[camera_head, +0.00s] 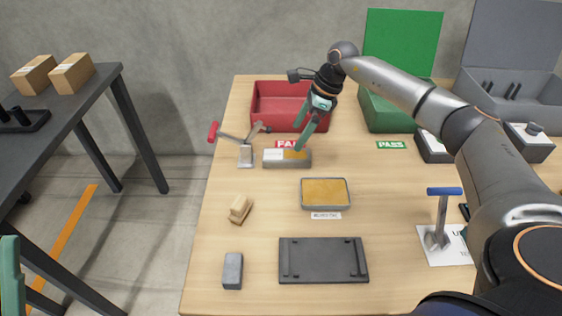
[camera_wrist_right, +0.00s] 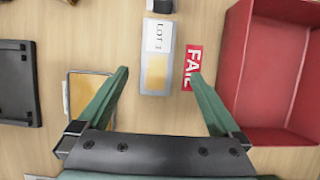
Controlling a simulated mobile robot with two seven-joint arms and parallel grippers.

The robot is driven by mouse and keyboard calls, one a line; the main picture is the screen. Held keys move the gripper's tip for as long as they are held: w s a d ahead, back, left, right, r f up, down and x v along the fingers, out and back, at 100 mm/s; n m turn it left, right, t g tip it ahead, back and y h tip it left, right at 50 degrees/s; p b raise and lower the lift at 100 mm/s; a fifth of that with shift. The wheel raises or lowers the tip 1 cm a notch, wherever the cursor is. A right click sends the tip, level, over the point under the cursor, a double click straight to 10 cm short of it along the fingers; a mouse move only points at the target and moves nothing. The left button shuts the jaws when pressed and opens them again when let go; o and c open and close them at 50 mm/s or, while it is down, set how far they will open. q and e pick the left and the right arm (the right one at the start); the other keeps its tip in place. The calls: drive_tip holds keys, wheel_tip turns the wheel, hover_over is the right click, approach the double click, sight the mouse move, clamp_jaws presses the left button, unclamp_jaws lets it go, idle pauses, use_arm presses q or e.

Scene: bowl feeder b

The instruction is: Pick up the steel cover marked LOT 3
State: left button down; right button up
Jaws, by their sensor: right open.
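The steel cover (camera_head: 273,161) is a narrow grey block with a white label and a tan patch, lying on the wooden table in front of the red bin. In the right wrist view the cover (camera_wrist_right: 158,55) shows a label starting with LOT; its last character is hard to read. My right gripper (camera_head: 300,139) is open and empty, with green fingers reaching down over the cover. In the wrist view the fingers (camera_wrist_right: 160,73) spread to either side of it, apparently not touching. A green finger of my left gripper (camera_head: 10,275) shows at the lower left edge; the rest is cut off.
A red bin (camera_head: 262,106) stands behind the cover, with a red FAIL label (camera_wrist_right: 192,68) beside it. A toggle clamp (camera_head: 246,153) stands close to its left. A tan-topped tray (camera_head: 325,206) and black plate (camera_head: 323,275) lie nearer. A green bin (camera_head: 385,118) is at right.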

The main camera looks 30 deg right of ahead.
sight(287, 154)
drive_tip(key=x, duration=0.3)
drive_tip(key=b+x, duration=0.2)
drive_tip(key=x, duration=0.3)
drive_tip(key=shift+s+a+f, duration=0.1)
drive_tip(key=shift+s+a, duration=0.05)
clamp_jaws()
idle(0.6)
